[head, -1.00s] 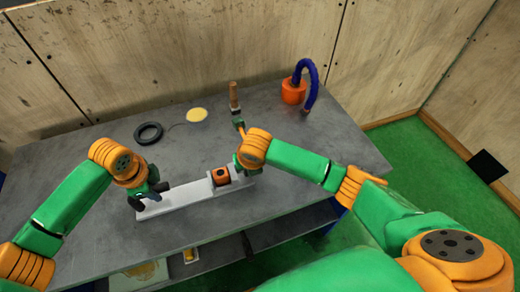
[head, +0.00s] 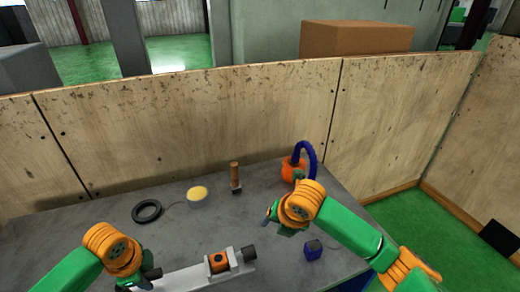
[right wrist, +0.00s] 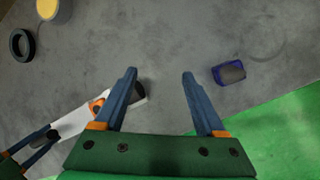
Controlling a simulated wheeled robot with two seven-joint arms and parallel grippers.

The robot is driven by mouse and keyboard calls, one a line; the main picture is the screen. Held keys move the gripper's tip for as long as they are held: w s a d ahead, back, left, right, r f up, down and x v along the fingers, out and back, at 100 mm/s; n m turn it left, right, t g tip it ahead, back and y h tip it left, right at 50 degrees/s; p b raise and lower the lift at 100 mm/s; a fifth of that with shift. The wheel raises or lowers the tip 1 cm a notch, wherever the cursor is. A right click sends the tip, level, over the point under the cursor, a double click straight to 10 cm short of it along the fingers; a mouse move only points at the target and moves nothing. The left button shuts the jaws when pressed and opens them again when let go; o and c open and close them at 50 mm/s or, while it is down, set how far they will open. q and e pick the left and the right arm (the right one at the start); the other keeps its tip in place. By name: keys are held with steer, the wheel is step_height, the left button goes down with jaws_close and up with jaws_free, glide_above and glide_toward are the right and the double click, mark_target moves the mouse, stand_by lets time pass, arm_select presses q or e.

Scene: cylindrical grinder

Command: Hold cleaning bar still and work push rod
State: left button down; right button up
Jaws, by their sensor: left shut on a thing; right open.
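The long pale bar (head: 185,275) lies low in the head view, with an orange block (head: 218,262) on it and a dark round end piece (head: 249,253) at its right, perhaps the push rod. My left gripper (head: 145,283) is shut on the bar's left end; the grip is partly cut off by the frame edge. My right gripper (head: 279,226) is open and empty above the table, right of the bar and apart from it. In the right wrist view, its open fingers (right wrist: 160,78) have bare table between them, and the bar (right wrist: 74,123) is partly hidden behind the left finger.
A small blue block (head: 313,249) stands right of the bar. Behind are a wooden-handled tool (head: 235,176), a yellow disc (head: 197,194), a black ring (head: 146,211) and an orange pot (head: 293,170) with a blue hose. A plywood wall (head: 190,130) closes the back.

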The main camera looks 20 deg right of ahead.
steer(key=d+f+m+h, duration=0.1)
steer(key=d+m, duration=0.2)
steer(key=d, duration=0.4)
steer(key=d+f+m+h, duration=0.1)
steer(key=d+f+m, duration=0.1)
steer(key=d+m, duration=0.2)
steer(key=d+f+m+t+h, duration=0.1)
steer(key=d+m, duration=0.3)
steer(key=d, duration=0.7)
steer(key=shift+f+h, duration=0.2)
steer(key=shift+h, duration=0.2)
steer(key=shift+a, duration=0.1)
arm_select(q)
steer(key=c, duration=0.5)
jaws_free()
steer(key=shift+r, duration=0.1)
steer(key=r, duration=0.4)
steer(key=s+r, duration=0.1)
steer(key=r, duration=0.2)
steer(key=s+r, duration=0.1)
steer(key=r, duration=0.3)
steer(key=shift+s+r, duration=0.15)
steer(key=shift+r, duration=0.15)
arm_select(e)
steer(key=shift+f, duration=0.1)
